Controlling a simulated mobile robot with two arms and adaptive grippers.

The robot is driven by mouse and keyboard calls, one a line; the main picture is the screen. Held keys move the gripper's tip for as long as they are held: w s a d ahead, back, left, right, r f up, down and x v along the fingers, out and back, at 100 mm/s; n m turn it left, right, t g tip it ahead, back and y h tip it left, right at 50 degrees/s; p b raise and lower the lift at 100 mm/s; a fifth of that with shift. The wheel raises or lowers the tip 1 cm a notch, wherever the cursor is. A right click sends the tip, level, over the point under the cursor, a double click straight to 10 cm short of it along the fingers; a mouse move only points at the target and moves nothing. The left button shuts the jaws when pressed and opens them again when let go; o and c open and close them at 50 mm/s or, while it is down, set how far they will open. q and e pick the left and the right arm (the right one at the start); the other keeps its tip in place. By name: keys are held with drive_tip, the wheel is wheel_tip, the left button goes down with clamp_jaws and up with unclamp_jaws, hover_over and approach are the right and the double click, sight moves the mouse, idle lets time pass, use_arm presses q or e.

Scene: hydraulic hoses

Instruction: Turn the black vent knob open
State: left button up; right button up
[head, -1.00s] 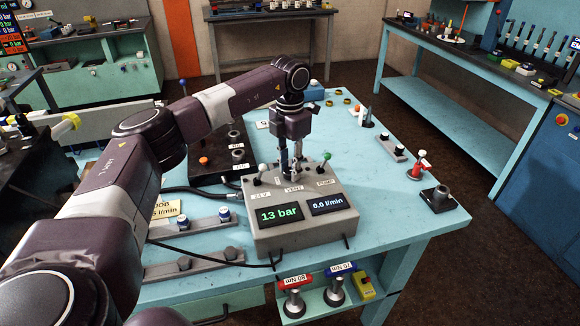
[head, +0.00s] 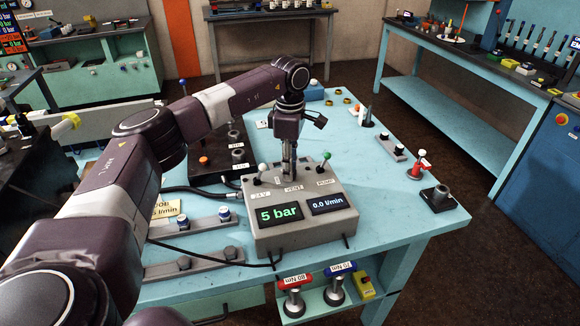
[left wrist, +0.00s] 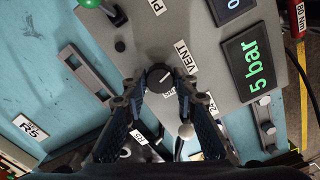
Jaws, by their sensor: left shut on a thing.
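The black vent knob (left wrist: 159,77) is on top of the grey control box (head: 262,221), beside the VENT label (left wrist: 183,58). My left gripper (head: 289,172) points down over the box and hides the knob in the head view. In the left wrist view its two fingers (left wrist: 160,88) are closed around the knob, one on each side. The left display (head: 279,214) reads 5 bar, and the right display (head: 327,204) reads 0.0 l/min. My right gripper is not in view.
A white-tipped lever (head: 261,168) and a green-tipped lever (head: 326,157) flank the knob on the box. A dark block with fittings (head: 205,160) stands behind left. The blue table (head: 380,190) is largely clear right of the box.

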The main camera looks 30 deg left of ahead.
use_arm(q)
drive_tip(key=shift+w+a+r+m, duration=0.1)
drive_tip(key=shift+r+m, duration=0.05)
drive_tip(key=shift+m, duration=1.45)
drive_tip(key=o, duration=0.9)
drive_tip(key=shift+o, duration=1.3)
wheel_tip(320, 180, up, 12)
